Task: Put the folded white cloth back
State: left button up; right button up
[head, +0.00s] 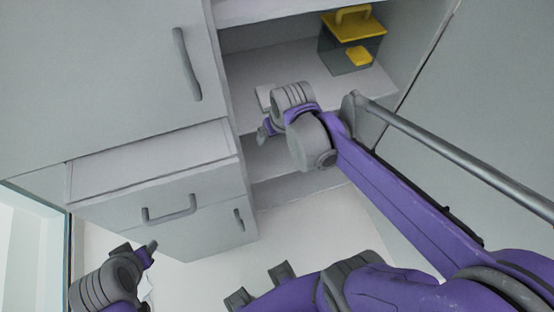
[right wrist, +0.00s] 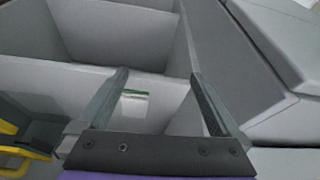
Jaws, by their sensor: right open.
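I cannot clearly pick out the folded white cloth. In the right wrist view, a small pale patch with a green edge (right wrist: 134,97) shows between the fingers, inside a compartment; I cannot tell if it is the cloth. My right gripper (head: 263,115) is at the open shelf space of the cabinet, left of the yellow-lidded box.
A clear box with a yellow lid (head: 352,26) stands at the back right of the shelf (head: 270,72); its yellow parts also show at the right wrist view's lower left (right wrist: 12,140). A drawer (head: 160,200) and a closed door (head: 100,75) are left of the opening.

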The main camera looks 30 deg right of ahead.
jog(key=s+a+f+n+t, duration=0.1)
jog(key=s+a, duration=0.5)
jog(key=s, duration=0.3)
jog(key=shift+s+a+f+n+t+y, duration=0.25)
jog(key=shift+s+f+n+t+y, duration=0.05)
jog(key=shift+s+f+n, duration=0.1)
jog(key=shift+c, duration=0.2)
